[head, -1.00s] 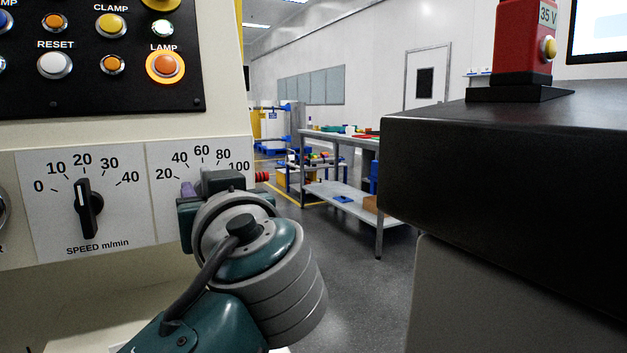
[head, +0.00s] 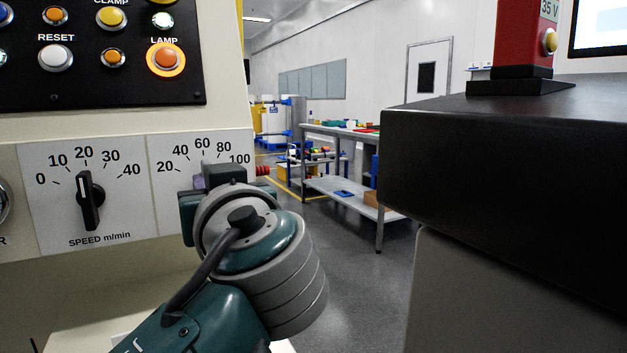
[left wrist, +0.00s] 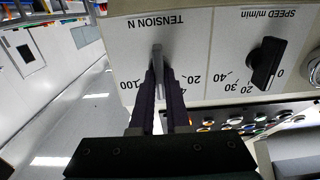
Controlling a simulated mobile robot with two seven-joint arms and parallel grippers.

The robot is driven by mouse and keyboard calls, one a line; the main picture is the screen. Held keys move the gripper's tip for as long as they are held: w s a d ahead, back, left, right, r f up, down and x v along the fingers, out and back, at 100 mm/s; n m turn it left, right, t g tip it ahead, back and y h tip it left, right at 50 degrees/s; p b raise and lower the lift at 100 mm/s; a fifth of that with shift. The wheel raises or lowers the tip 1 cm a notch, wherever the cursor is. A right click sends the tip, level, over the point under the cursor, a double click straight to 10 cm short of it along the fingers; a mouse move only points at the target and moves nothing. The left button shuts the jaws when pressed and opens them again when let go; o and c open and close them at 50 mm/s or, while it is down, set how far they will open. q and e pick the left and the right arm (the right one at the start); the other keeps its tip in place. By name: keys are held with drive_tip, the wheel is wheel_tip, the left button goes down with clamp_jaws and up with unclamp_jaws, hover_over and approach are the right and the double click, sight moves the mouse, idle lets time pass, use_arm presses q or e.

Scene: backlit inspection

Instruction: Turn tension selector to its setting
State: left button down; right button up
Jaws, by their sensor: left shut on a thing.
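The tension selector's pale scale plate (head: 160,205), numbered 20 to 100, is on the machine's cream front in the head view. My left gripper covers its knob there. In the left wrist view, where the panel is upside down, the grey selector knob (left wrist: 157,60) stands below the words TENSION N. My left gripper (left wrist: 160,82) is shut on this knob, with one dark purple finger on each side. I cannot tell which number the knob points to. My right gripper is not in view.
The black speed knob (head: 90,200) is just left of the tension plate. A black button panel (head: 100,85) is above. A dark-topped cabinet (head: 500,170) with a red device (head: 523,45) stands at right. A grey workbench (head: 340,190) stands far behind.

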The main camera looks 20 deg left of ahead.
use_arm(q)
drive_tip(key=shift+m, duration=0.4)
drive_tip(key=shift+w+d+m, duration=0.1)
drive_tip(key=shift+m, duration=2.6)
drive_tip(key=c, duration=0.9)
unclamp_jaws()
